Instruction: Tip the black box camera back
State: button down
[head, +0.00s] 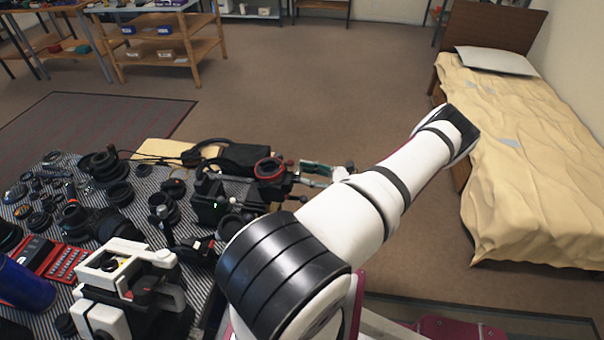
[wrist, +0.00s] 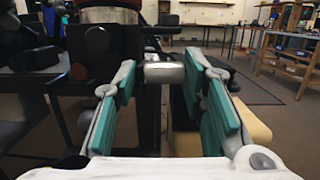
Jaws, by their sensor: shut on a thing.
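A dark, boxy camera body (head: 210,203), which I take for the black box camera, stands near the table's right end in the head view. My gripper (head: 302,173) is beyond its right side, reaching in from the right at the table edge. In the wrist view, the teal-padded fingers (wrist: 165,85) stand either side of a silver rounded part (wrist: 165,73), and I am shut on it. A tall black body (wrist: 105,60) rises behind the left finger. I cannot tell whether the silver part belongs to the camera; the contact is partly hidden.
A red-ringed piece (head: 270,168) and a black case (head: 245,157) sit close to the gripper. The striped mat (head: 140,203) is crowded with lenses, and a white instant camera (head: 125,275) stands in front. Open floor (head: 310,90) and a bed (head: 520,150) lie beyond.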

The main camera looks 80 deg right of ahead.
jog(key=shift+s+d+f+b, duration=0.1)
jog(key=shift+d+f+b, duration=0.3)
jog(key=shift+f, duration=0.3)
jog(key=shift+a+f, duration=0.1)
jog(key=shift+f, duration=0.15)
jog(key=c, duration=1.2)
grip_release()
jog(key=shift+o, duration=0.2)
jog(key=shift+s, duration=0.15)
jog(key=s+d+f, duration=0.1)
jog(key=s, duration=1)
jog(key=shift+s+f, duration=0.3)
jog(key=shift+f, duration=0.05)
